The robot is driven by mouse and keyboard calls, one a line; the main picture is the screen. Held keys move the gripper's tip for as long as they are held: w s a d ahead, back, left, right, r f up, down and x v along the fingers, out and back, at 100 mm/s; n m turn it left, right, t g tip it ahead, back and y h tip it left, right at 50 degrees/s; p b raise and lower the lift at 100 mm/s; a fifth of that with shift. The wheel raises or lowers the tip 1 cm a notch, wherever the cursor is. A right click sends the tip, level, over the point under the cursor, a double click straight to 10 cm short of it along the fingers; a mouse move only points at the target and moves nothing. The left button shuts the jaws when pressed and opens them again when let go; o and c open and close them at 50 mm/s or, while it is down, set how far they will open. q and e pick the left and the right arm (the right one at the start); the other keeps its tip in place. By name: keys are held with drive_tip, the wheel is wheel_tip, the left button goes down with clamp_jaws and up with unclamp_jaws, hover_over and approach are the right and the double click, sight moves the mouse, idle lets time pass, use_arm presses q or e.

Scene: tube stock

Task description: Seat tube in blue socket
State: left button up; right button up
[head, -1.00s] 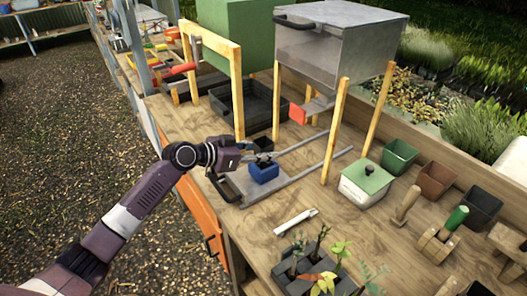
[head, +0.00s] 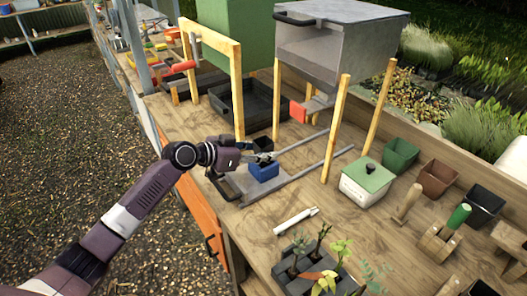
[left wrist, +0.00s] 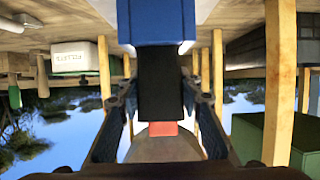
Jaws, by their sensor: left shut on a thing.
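The blue socket (head: 263,172) is a small block on a grey sliding plate (head: 238,189) on the bench. My left gripper (head: 259,158) is right above it. In the left wrist view, which appears upside down, the blue socket (left wrist: 157,22) is at the top. A dark, square-sided tube (left wrist: 160,85) runs from it down between the fingers of my left gripper (left wrist: 160,100), which is shut on it. The tube's end meets the socket; how deep it sits is hidden. My right gripper is not in view.
A grey hopper (head: 338,45) on wooden posts stands behind, with an orange-red flap (head: 298,112). A white box with a green lid (head: 367,182) is to the right. A white marker-like stick (head: 295,221) and a seedling tray (head: 300,285) are in front.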

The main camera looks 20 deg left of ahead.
use_arm(q)
drive_tip(key=shift+f+b, duration=0.25)
drive_tip(key=shift+b, duration=0.1)
idle(0.6)
idle(0.6)
drive_tip(key=o, duration=0.9)
drive_tip(key=shift+r, duration=0.15)
drive_tip(key=shift+r+p, duration=3.15)
drive_tip(key=shift+r, duration=1.25)
